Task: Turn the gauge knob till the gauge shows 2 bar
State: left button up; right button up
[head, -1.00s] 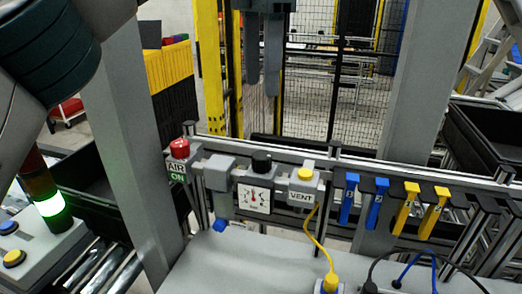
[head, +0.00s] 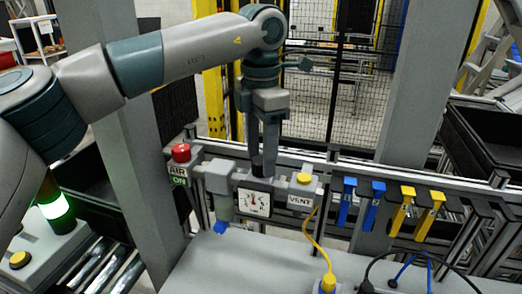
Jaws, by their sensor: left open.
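The black gauge knob (head: 257,168) stands on top of the grey regulator block on the rail. The white square gauge (head: 254,203) is on the front of the block, below the knob. Its needle seems to point roughly upward, but the numbers are too small to read. My left gripper (head: 262,158) points down at the knob, its fingers apart, with the tips around knob height. One finger partly hides the knob, and I cannot tell whether the fingers touch it. My right gripper is not in view.
Left of the gauge is a red button (head: 181,152) over an "AIR ON" label. Right of it is a yellow button (head: 304,178) marked VENT. Blue tags (head: 346,201) and yellow tags (head: 401,211) hang along the rail. A yellow cable (head: 318,240) hangs in front.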

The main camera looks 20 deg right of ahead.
pick_arm(q)
jog(key=shift+f, duration=0.35)
jog(key=c, duration=1.1)
jog(key=shift+o, duration=0.2)
